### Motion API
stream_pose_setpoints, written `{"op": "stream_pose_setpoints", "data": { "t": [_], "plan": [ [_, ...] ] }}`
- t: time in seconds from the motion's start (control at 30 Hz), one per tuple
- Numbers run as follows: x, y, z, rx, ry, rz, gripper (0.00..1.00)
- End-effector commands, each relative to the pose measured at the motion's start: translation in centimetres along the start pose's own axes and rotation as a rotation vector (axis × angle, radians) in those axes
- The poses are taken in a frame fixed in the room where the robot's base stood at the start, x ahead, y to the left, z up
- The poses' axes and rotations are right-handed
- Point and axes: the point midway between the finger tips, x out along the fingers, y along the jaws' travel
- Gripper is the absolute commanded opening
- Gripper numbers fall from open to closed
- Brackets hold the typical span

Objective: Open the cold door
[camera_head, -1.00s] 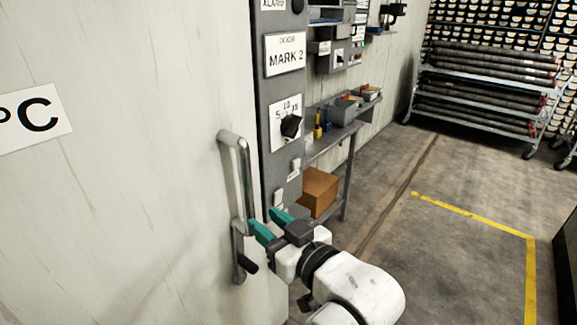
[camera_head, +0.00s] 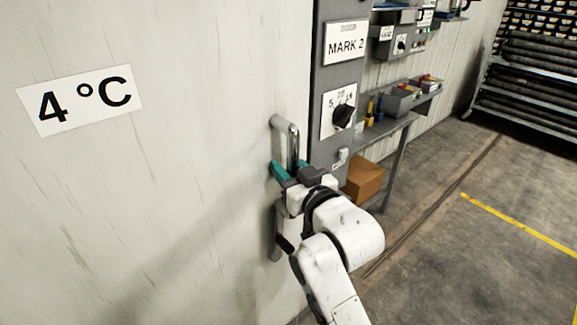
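The cold door (camera_head: 170,190) is a large pale, scratched panel filling the left of the view, with a "4 °C" sign (camera_head: 82,98) on it. A vertical metal bar handle (camera_head: 293,143) stands near its right edge, with a dark-tipped lever (camera_head: 284,243) low on it. My gripper (camera_head: 289,170) is at the middle of the handle, its teal fingertips at either side of the bar. My wrist hides part of the handle, and I cannot tell whether the fingers press on it.
A grey control panel (camera_head: 330,75) with a "MARK 2" label and black knob (camera_head: 343,116) stands right of the door. Behind it are a shelf with bins (camera_head: 402,98) and a cardboard box (camera_head: 363,180). A rack of dark tubes (camera_head: 530,75) is far right. Floor (camera_head: 450,270) at right is clear.

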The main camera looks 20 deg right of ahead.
Motion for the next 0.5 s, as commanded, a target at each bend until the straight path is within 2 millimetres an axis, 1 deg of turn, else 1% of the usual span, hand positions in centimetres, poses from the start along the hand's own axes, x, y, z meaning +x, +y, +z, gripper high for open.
{"op": "stream_pose_setpoints", "data": {
  "t": [0.23, 0.27, 0.5],
  "plan": [
    [0.08, -0.02, 0.03, 0.0, 0.0, 0.0, 0.38],
    [0.07, -0.02, 0.03, 0.0, 0.0, 0.0, 0.36],
    [0.06, -0.01, 0.04, 0.0, -0.001, 0.0, 0.13]
  ]
}}
